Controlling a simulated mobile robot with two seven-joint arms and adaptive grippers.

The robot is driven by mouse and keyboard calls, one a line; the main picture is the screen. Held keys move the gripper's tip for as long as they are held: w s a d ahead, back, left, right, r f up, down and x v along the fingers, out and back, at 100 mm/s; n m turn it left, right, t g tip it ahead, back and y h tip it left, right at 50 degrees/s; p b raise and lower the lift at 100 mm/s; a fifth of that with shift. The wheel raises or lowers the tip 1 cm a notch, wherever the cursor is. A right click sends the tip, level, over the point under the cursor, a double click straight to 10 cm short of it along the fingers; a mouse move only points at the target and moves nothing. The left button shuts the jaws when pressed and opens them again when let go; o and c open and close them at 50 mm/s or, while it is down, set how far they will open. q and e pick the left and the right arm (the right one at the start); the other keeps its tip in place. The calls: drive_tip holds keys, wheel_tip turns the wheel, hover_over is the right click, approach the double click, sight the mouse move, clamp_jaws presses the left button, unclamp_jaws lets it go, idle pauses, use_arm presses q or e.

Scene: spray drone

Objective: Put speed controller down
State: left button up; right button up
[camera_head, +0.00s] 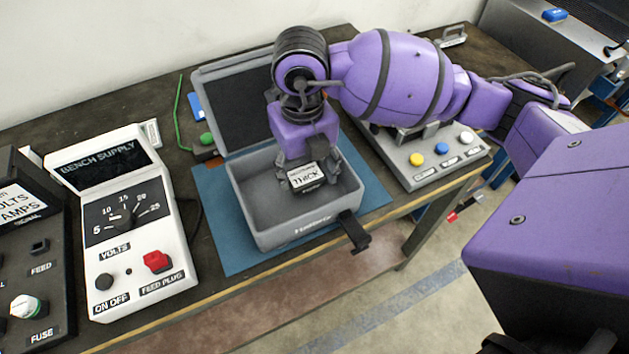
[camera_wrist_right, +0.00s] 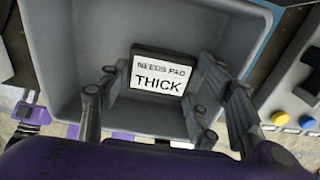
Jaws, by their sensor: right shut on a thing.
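The speed controller (camera_wrist_right: 158,78) is a small dark block with a white label reading "NEEDS PAD THICK". It also shows in the head view (camera_head: 308,178), inside the open grey case (camera_head: 258,217). My right gripper (camera_head: 309,182) reaches down into the case from above and is shut on the speed controller, with a finger on each side of it. In the right wrist view the case floor and walls surround the block. I cannot tell whether the block touches the case floor. My left gripper does not show.
The case lid (camera_head: 236,105) stands open at the back, and a black latch (camera_head: 354,232) sticks out in front. A blue mat (camera_head: 218,232) lies under the case. The bench supply (camera_head: 128,225) stands at left, and a button panel (camera_head: 425,165) at right. The case's left part is empty.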

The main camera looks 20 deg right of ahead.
sight(307, 174)
drive_tip(key=shift+w+d+f, duration=0.1)
drive_tip(key=shift+d+f, duration=0.05)
drive_tip(key=shift+f, duration=0.75)
drive_tip(key=shift+d+f, duration=0.1)
drive_tip(key=shift+f, duration=0.8)
drive_tip(key=shift+f, duration=0.1)
drive_tip(key=o, duration=1.2)
wheel_tip(307, 174, up, 12)
drive_tip(key=shift+r, duration=0.2)
